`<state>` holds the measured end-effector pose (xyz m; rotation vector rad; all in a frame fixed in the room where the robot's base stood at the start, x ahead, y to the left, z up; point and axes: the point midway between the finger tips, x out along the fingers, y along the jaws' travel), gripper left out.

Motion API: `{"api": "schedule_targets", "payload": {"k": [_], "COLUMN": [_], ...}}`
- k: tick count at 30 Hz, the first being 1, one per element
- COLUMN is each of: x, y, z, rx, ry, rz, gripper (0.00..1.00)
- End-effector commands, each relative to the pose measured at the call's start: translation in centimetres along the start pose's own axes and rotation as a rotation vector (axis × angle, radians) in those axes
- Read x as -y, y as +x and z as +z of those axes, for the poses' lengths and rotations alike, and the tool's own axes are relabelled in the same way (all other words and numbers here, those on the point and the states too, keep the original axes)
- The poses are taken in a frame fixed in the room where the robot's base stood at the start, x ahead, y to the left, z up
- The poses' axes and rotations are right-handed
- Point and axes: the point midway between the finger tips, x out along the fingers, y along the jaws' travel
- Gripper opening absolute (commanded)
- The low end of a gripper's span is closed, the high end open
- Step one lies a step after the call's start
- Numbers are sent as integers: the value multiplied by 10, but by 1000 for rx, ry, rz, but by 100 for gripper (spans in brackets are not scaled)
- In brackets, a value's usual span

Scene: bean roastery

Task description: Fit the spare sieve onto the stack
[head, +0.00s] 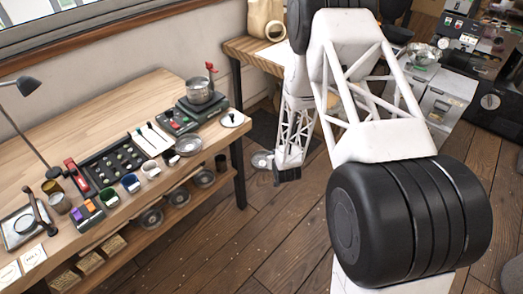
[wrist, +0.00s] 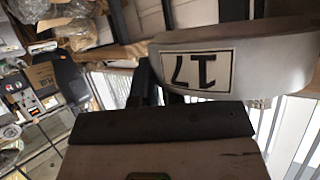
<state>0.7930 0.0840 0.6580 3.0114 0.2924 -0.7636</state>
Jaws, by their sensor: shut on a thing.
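The spare sieve (head: 262,160) is a grey round pan, held by my gripper (head: 278,166) beyond the right end of the bench and apart from it. In the wrist view the sieve (wrist: 268,62) shows its curved metal side with a label, "17", reading upside down. My gripper's dark fingers (wrist: 158,88) are shut at its rim, partly hidden behind the sieve and the gripper body. The stack (head: 200,92) is a short metal cylinder with a red-topped part above it. It stands on a dark base at the back right of the bench.
The wooden bench (head: 110,130) holds a control box (head: 177,121) with buttons, a sample tray (head: 112,161), several cups, and a lamp (head: 28,86). Round pans (head: 178,196) lie on its lower shelf. The floor (head: 255,225) right of the bench is clear.

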Motion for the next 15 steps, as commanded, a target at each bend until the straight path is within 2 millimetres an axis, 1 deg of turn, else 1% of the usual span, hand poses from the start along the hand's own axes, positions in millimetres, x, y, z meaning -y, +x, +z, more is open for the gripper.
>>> {"api": "schedule_targets", "payload": {"k": [1,6,9,15], "x": [-11,-41,-55,-76], "y": [4,14,17,22], "z": [10,36,49,69], "rx": [3,2,2,4], "ry": [9,35,45,62], "rz": [20,82,111,157], "gripper": [0,0,0,0]}}
